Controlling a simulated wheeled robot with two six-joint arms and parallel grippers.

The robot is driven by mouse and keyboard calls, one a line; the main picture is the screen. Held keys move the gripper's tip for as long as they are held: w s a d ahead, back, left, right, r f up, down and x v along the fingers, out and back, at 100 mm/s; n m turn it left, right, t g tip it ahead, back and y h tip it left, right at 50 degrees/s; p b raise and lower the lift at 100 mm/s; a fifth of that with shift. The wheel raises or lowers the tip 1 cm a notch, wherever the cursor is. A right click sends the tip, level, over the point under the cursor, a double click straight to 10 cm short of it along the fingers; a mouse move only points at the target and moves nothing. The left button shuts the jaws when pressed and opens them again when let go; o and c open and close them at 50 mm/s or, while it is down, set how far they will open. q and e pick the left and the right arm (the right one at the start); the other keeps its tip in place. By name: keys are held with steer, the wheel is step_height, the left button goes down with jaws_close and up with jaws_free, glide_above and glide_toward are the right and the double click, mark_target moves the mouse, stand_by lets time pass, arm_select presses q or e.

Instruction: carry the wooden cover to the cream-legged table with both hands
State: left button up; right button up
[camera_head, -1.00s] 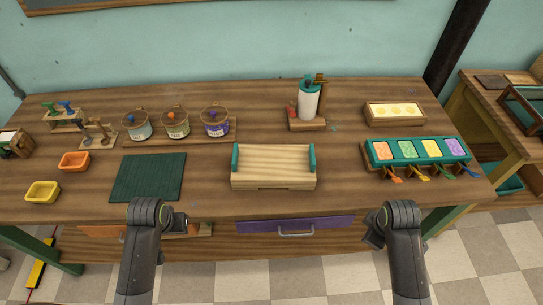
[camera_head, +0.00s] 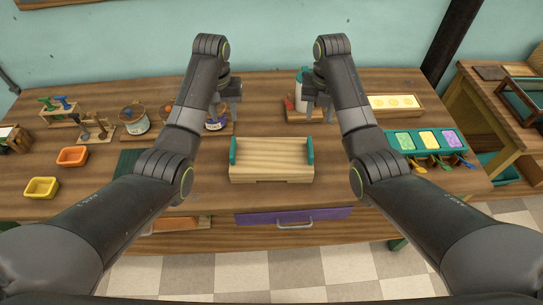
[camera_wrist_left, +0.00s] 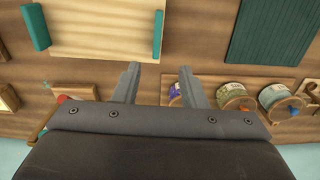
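The wooden cover (camera_head: 271,160) is a pale slatted wood piece with a teal handle at each end. It rests at the middle of the workbench and shows partly in the left wrist view (camera_wrist_left: 100,25). My left gripper (camera_head: 229,106) is open and empty, above the bench behind and left of the cover. Its fingers stand apart in the left wrist view (camera_wrist_left: 160,88). My right gripper (camera_head: 318,106) looks open and empty, behind and right of the cover. No table with clearly cream legs shows; a side table (camera_head: 484,108) with yellowish legs stands at the right.
Labelled pots (camera_head: 135,118) stand behind my left arm. A bottle stand (camera_head: 297,115) is behind my right gripper. A dark green mat (camera_head: 130,161) and small bins (camera_head: 42,187) lie left.

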mark_target(232, 147)
arm_select(q)
steer(key=shift+w+d+r, duration=0.2)
steer(key=shift+d+r, duration=0.1)
steer(key=shift+r, duration=0.3)
arm_select(e)
steer(key=shift+w+a+r+n, duration=0.2)
steer(key=shift+a+r+n, duration=0.1)
steer(key=shift+r+n, duration=0.25)
arm_select(q)
steer(key=shift+f, duration=0.1)
